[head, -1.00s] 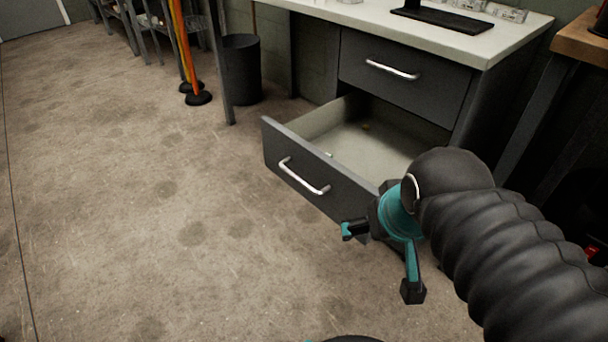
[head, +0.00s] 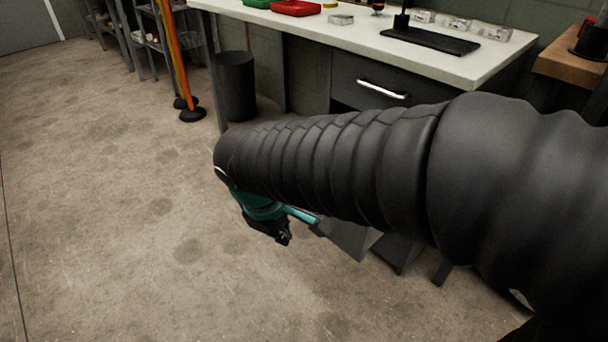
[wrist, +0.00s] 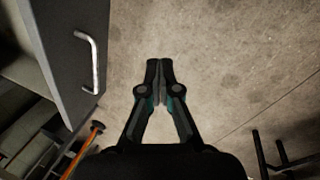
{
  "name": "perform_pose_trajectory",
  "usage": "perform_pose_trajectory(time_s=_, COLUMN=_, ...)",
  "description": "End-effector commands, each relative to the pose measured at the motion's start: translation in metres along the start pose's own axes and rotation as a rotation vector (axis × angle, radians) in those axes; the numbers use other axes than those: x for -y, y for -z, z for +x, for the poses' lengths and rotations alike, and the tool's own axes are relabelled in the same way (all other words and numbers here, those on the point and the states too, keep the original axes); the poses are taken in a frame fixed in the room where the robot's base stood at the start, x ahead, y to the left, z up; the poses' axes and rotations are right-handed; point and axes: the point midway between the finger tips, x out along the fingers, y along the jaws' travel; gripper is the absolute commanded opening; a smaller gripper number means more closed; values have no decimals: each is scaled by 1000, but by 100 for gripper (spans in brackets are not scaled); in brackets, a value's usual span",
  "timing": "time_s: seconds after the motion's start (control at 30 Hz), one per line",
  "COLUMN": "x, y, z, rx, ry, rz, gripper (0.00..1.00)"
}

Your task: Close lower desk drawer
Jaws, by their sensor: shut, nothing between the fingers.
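The lower desk drawer shows in the wrist view as a grey front panel (wrist: 62,35) with a silver bar handle (wrist: 92,62), left of my gripper (wrist: 160,68). Its pale inside shows beyond the panel, so the drawer stands open. In the head view my arm hides most of the lower drawer; only a grey piece shows beneath the arm, and I cannot tell which part it is. My gripper (head: 283,234) is shut and empty. It is in front of the drawer, to the side of the handle and apart from it, over bare floor.
The white desk top (head: 450,62) holds a monitor stand, trays and small items. The upper drawer's handle (head: 382,88) shows above my arm. A dark bin (head: 236,85) and an orange post (head: 172,50) stand at the back left. The floor (head: 110,220) on the left is clear.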

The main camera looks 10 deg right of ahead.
Motion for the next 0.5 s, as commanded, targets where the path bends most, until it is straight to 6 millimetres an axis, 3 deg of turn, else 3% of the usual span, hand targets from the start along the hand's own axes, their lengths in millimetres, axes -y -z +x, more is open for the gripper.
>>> perform_pose_trajectory(time_s=0.03, x=1, y=15, z=-1, rx=36, ry=-26, rz=-123, gripper=0)
perform_pose_trajectory(time_s=0.17, x=-5, y=45, z=-4, rx=132, ry=-109, rz=-432, gripper=0)
perform_pose_trajectory(time_s=0.3, x=-24, y=72, z=-14, rx=257, ry=-204, rz=-752, gripper=0)
perform_pose_trajectory(time_s=0.5, x=-63, y=77, z=-42, rx=413, ry=-284, rz=-1036, gripper=0)
